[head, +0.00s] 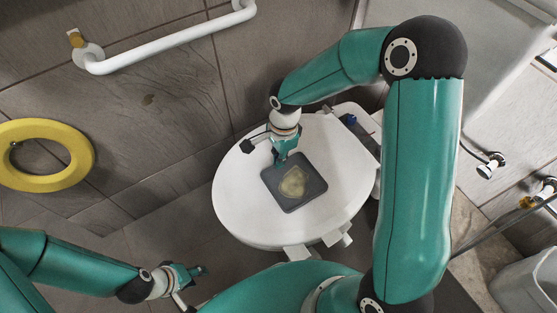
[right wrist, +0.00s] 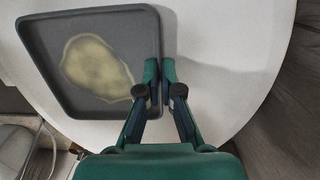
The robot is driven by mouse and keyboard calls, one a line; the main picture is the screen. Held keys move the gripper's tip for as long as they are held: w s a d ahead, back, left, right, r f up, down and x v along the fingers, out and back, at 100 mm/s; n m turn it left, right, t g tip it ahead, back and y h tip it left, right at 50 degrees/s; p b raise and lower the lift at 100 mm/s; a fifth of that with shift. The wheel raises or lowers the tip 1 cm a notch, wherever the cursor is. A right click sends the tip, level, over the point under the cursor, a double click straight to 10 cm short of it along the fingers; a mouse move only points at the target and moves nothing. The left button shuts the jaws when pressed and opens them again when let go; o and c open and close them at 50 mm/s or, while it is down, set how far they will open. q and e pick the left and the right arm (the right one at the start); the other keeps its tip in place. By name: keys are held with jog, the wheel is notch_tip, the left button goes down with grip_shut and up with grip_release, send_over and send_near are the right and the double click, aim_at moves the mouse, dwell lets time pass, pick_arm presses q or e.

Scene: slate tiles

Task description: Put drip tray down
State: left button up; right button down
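The drip tray (head: 308,173) is dark grey, square with rounded corners, with a yellowish stain on its floor. In the head view it lies level over the white lid (head: 240,205); I cannot tell whether it touches the lid. My right gripper (head: 279,165) is at the tray's upper left edge. In the right wrist view the tray (right wrist: 45,55) fills the upper left, and the right gripper's fingers (right wrist: 161,78) are close together with the tray's rim between them. My left gripper (head: 198,272) is low at the left, away from the tray; its opening is unclear.
A white grab rail (head: 170,44) runs along the tiled wall at upper left. A yellow ring (head: 75,182) is at far left. A grey bin (head: 530,285) stands at lower right. The lid has bare room around the tray.

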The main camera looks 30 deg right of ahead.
jog(key=shift+f, duration=0.1)
jog(key=shift+f, duration=0.1)
jog(key=c, duration=1.3)
grip_release()
jog(key=r+p, duration=0.1)
jog(key=r, duration=0.3)
jog(key=r+p, duration=0.1)
jog(key=r, duration=0.3)
jog(key=d+r+p, duration=0.1)
jog(key=r, duration=0.3)
jog(key=shift+w+r+p, duration=0.15)
jog(key=shift+w+p, duration=0.05)
jog(key=shift+p, duration=0.1)
